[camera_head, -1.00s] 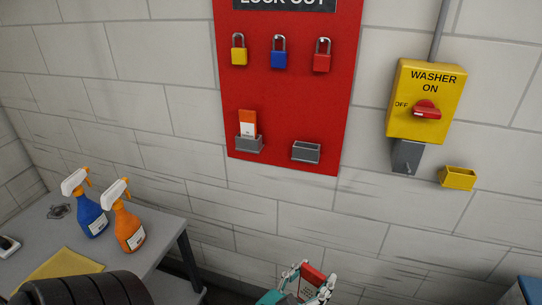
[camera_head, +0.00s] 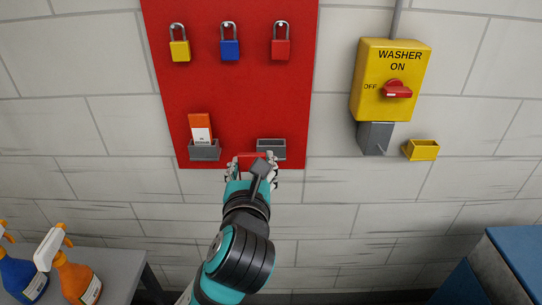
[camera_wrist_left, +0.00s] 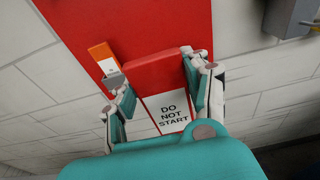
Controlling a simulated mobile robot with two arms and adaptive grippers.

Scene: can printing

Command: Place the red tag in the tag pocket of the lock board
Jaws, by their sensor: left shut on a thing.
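The red tag (camera_wrist_left: 168,112) has a white label reading "DO NOT START". My left gripper (camera_head: 252,163) is shut on it, with fingers on both sides in the left wrist view (camera_wrist_left: 158,85). The red lock board (camera_head: 235,95) hangs on the wall behind. A grey pocket (camera_head: 271,150) at its lower right looks empty, with its lower part close behind my fingers. The tag is just below and left of this pocket in the head view; contact cannot be told. The other grey pocket (camera_head: 204,152) holds an orange and white tag (camera_head: 200,129). My right gripper is out of view.
Yellow (camera_head: 180,50), blue (camera_head: 230,49) and red (camera_head: 281,49) padlocks hang on the board. A yellow washer switch box (camera_head: 390,80) and a small yellow holder (camera_head: 422,150) are to the right. Spray bottles (camera_head: 75,278) stand on a table at the lower left.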

